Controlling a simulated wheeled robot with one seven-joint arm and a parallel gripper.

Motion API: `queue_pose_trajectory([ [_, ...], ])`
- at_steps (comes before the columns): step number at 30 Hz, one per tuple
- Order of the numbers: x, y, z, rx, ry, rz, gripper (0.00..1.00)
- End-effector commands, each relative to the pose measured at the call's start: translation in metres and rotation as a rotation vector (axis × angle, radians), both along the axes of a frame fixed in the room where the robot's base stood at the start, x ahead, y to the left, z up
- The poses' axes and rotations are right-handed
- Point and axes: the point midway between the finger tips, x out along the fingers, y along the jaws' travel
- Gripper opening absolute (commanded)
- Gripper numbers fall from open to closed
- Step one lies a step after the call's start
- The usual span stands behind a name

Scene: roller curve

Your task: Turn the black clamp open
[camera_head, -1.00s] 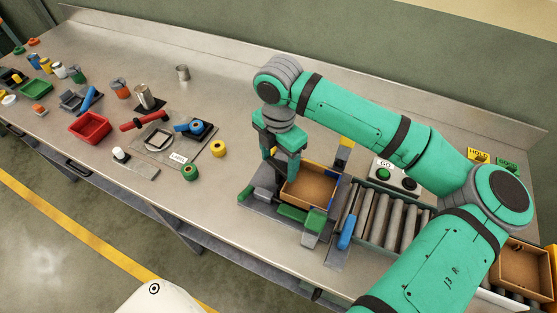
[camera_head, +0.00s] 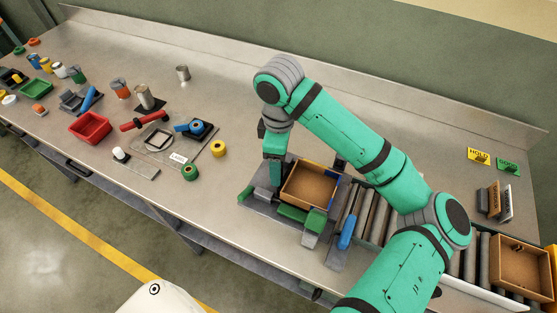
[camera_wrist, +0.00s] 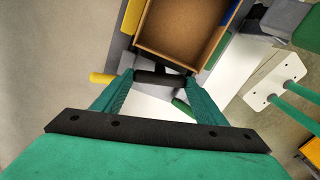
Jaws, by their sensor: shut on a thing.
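In the wrist view the black clamp (camera_wrist: 160,77) is a short dark bar beside the near wall of an open brown box (camera_wrist: 180,28). My gripper (camera_wrist: 158,84) has its two green fingers on either side of the bar, shut on it. In the head view my gripper (camera_head: 273,178) is low at the box's left end and hides the clamp there. The box also shows in the head view (camera_head: 309,184), seated in a grey fixture (camera_head: 262,208).
A green block (camera_head: 315,220) and a blue handle (camera_head: 347,232) are at the fixture's front right. Rollers (camera_head: 378,213) run right toward another brown box (camera_head: 520,265). A red tray (camera_head: 90,128) and small parts are on the left of the bench. Bare bench lies behind the fixture.

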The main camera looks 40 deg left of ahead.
Motion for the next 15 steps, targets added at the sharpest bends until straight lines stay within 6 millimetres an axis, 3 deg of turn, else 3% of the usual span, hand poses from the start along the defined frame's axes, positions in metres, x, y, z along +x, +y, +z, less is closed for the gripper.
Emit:
queue_pose_trajectory([
  [15, 0.0019, -0.0016, 0.0012, -0.002, -0.004, -0.262, 0.43],
])
